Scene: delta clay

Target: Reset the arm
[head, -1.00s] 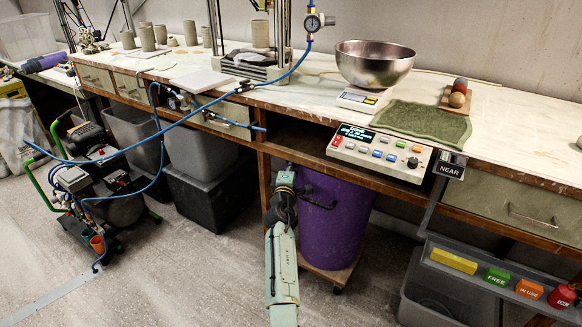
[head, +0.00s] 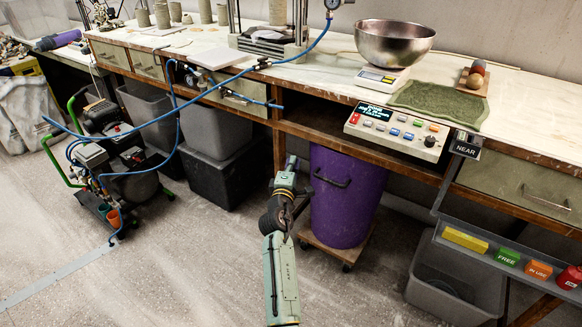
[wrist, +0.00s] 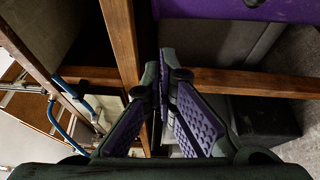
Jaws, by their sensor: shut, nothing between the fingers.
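My arm (head: 280,262) reaches up from the bottom of the head view, its green links in front of the bench, just left of the purple bin. My gripper (wrist: 161,58) shows in the wrist view with its two purple-padded fingers closed together and nothing between them. The gripper is at the far end of the arm in the head view, too small there to read its fingers. Wooden bench framing and a purple surface lie behind the fingers in the wrist view.
The purple bin (head: 343,200) stands on a wheeled base under the bench (head: 330,68). A control box (head: 397,131) sits at the bench's front edge. A compressor cart (head: 110,185) with blue hoses is at left. A grey shelf (head: 500,247) juts out at right. The front floor is open.

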